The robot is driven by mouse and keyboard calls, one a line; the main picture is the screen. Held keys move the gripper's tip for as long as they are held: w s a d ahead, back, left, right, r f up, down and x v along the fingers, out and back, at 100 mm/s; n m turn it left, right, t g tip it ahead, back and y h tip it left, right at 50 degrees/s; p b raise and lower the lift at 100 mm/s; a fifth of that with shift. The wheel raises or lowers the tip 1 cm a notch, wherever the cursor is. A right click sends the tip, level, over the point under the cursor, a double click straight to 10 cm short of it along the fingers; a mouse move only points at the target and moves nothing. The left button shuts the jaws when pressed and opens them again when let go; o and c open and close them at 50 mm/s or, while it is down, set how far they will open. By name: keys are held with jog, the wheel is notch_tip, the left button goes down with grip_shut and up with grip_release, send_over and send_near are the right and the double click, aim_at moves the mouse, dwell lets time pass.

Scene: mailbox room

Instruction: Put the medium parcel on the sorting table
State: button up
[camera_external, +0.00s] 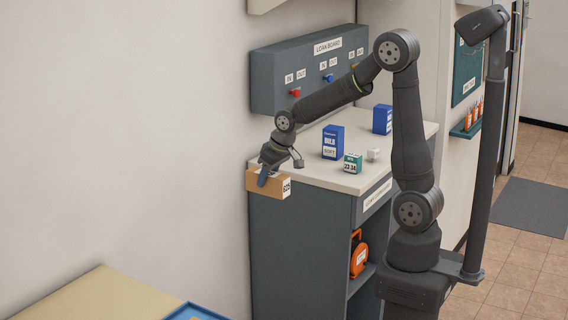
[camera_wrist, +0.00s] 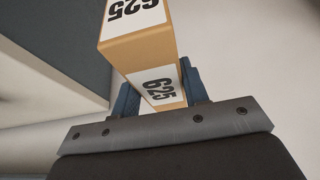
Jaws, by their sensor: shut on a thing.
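A tan box-shaped parcel (camera_external: 257,183) with white labels reading 625 is held in my gripper (camera_external: 264,180), at the left front corner of the counter in the outside view. In the wrist view the parcel (camera_wrist: 150,53) sits between the two blue fingers of my gripper (camera_wrist: 162,92), which are shut on its sides. Whether it clears the counter's edge is hard to tell. A beige tabletop (camera_external: 90,293), which may be the sorting table, shows at the lower left, cut off by the frame.
A blue tray (camera_external: 190,311) lies on the beige tabletop. A grey board with knobs (camera_external: 310,70) is on the wall behind. Open space lies between counter and beige tabletop.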

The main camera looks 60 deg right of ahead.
notch_tip(320, 180, up, 4)
jog(key=shift+f, duration=0.1)
jog(key=w+a+n+g+y, duration=0.25)
jog(key=a+n, duration=0.75)
jog(key=a, duration=2.3)
jog(key=s+a+n+g+y, duration=0.1)
jog(key=s+a+n, duration=0.2)
jog(key=s+a, duration=0.45)
jog(key=s+a+n, duration=0.2)
jog(key=s+a, duration=0.2)
jog(key=a, duration=0.6)
jog(key=s+a+n+g+y, duration=0.1)
jog(key=s+a+n, duration=0.2)
jog(key=s+a, duration=0.45)
jog(key=shift+w+a+f, duration=0.25)
jog(key=shift+w+f, duration=0.05)
jog(key=shift+f, duration=1.65)
jog(key=shift+w+a+f, duration=0.25)
jog(key=shift+w+f, duration=0.05)
jog(key=shift+f, duration=1.6)
jog(key=shift+w+a+f, duration=0.25)
jog(key=shift+w+f, duration=0.05)
jog(key=shift+f, duration=1.65)
jog(key=shift+f, duration=0.35)
jog(key=o, duration=1.3)
